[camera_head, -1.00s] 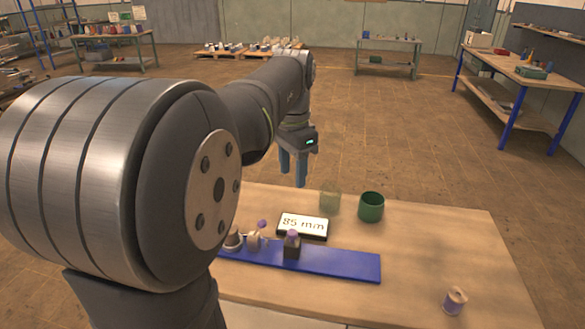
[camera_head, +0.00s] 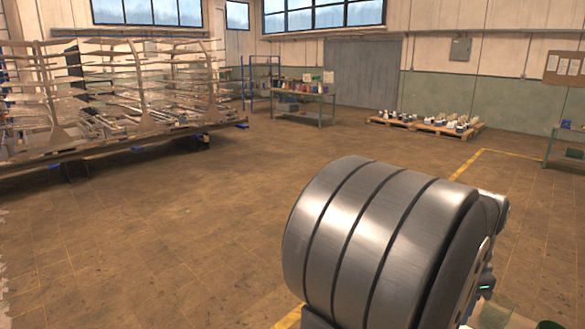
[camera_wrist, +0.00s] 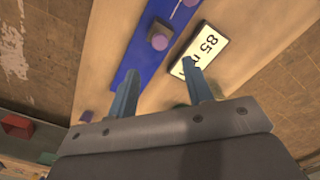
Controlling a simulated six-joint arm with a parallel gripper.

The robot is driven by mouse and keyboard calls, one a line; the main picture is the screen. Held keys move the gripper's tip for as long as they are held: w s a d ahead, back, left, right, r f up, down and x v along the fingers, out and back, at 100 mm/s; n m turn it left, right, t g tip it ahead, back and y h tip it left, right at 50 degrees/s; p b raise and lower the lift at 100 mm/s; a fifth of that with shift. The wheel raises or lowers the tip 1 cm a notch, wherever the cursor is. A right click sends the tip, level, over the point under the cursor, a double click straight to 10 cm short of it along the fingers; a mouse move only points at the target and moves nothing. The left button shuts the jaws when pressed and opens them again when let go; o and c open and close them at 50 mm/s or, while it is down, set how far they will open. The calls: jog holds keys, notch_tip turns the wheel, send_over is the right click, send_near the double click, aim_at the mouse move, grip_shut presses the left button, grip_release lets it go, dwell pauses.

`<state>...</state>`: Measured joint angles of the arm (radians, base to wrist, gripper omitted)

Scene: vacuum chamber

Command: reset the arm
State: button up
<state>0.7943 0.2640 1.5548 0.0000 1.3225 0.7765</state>
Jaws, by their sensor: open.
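In the wrist view, my gripper (camera_wrist: 160,68) has its two blue-grey fingers spread well apart with nothing between them. It is above a wooden table (camera_wrist: 245,22). In the head view, my arm's large grey joint fills the lower right. My fingers are hidden there; only a small green light on my arm shows.
In the head view, a cluttered rack (camera_head: 130,100) stands at the left, a workbench (camera_head: 304,98) at the back, and loaded pallets (camera_head: 425,123) at the back right. The brown floor (camera_head: 170,230) between is clear. A green cup (camera_head: 550,325) is cut off at the bottom right.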

notch_tip(320, 180, down, 9)
jog(key=shift+f, duration=0.1)
jog(key=shift+s+d, duration=0.1)
dwell(0.4)
